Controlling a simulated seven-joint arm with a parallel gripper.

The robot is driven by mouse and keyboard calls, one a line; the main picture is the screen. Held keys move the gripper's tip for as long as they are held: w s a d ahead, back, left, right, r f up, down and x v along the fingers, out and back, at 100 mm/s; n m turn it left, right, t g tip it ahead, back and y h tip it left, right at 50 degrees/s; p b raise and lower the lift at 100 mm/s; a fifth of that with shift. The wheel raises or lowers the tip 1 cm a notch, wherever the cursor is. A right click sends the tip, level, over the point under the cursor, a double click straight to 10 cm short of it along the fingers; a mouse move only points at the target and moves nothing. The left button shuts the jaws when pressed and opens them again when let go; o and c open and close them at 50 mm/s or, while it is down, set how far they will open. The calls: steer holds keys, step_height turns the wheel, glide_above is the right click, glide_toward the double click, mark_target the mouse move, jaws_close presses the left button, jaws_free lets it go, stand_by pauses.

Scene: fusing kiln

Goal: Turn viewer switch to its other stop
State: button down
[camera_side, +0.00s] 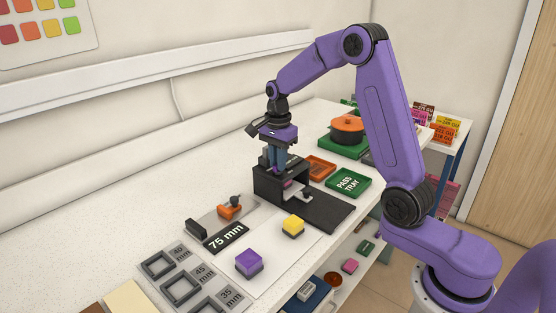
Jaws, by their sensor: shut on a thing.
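The viewer is a black box-like stand (267,183) with a dark flat base plate (322,212) reaching to the right. My gripper (276,166) points straight down over the top of the viewer, with its bluish fingers at the viewer's upper face. The gripper is shut on a small part there, which I take to be the viewer switch. The fingers hide the switch, so its angle and stops cannot be told. A small light piece with a dark knob (307,193) sits at the viewer's open front.
A yellow block (293,226) and a purple block (249,262) lie in front on a pale sheet. A "75 mm" gauge with an orange clamp (230,209) is left.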

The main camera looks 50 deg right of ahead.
steer(key=shift+m, duration=0.5)
steer(key=c, duration=1.1)
jaws_free()
steer(key=shift+r, duration=0.1)
step_height(320, 180, up, 17)
